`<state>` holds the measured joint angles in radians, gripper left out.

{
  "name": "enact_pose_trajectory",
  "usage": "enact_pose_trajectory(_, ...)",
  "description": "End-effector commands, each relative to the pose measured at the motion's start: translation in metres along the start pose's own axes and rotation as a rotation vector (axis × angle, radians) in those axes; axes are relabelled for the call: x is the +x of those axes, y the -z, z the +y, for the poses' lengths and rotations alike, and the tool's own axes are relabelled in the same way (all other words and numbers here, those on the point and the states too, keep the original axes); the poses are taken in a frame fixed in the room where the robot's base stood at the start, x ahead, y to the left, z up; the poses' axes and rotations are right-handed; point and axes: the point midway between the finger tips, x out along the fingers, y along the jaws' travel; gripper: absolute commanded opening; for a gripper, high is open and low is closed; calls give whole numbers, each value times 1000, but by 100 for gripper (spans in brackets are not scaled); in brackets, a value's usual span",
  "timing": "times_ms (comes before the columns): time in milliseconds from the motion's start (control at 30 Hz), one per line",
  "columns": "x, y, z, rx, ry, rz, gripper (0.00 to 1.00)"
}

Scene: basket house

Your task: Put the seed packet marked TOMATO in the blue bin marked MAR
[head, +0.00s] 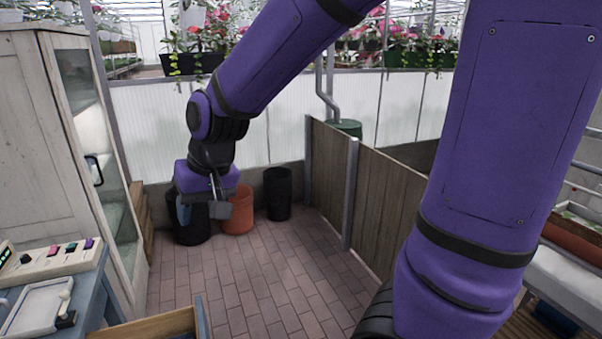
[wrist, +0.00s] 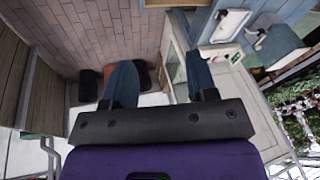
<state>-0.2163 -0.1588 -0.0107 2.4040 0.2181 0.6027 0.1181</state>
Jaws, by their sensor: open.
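My gripper (head: 203,208) hangs in the air in the head view, in front of the dark and orange bins by the back wall. In the wrist view its two blue-grey fingers (wrist: 160,82) stand wide apart with nothing between them. I cannot make out a seed packet marked TOMATO in either view. I see no blue bin marked MAR either.
A black bin (head: 190,229), an orange bin (head: 238,219) and another black bin (head: 278,194) stand by the wall. A pale cabinet (head: 40,130) and blue table (head: 88,292) are left, a wooden partition (head: 375,205) right. The brick floor (head: 265,285) between is clear.

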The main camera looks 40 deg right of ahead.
Motion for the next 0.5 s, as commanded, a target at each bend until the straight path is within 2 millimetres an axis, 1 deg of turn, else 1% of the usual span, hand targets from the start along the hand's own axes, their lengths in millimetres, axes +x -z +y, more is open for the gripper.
enact_pose_trajectory(33,-18,-6,7,-9,-4,23,52)
enact_pose_trajectory(200,-65,-32,30,-48,-35,77,52)
enact_pose_trajectory(267,-80,-42,38,-59,-49,96,52)
enact_pose_trajectory(400,-111,-70,56,-84,-89,139,52)
enact_pose_trajectory(500,-127,-89,67,-97,-119,164,52)
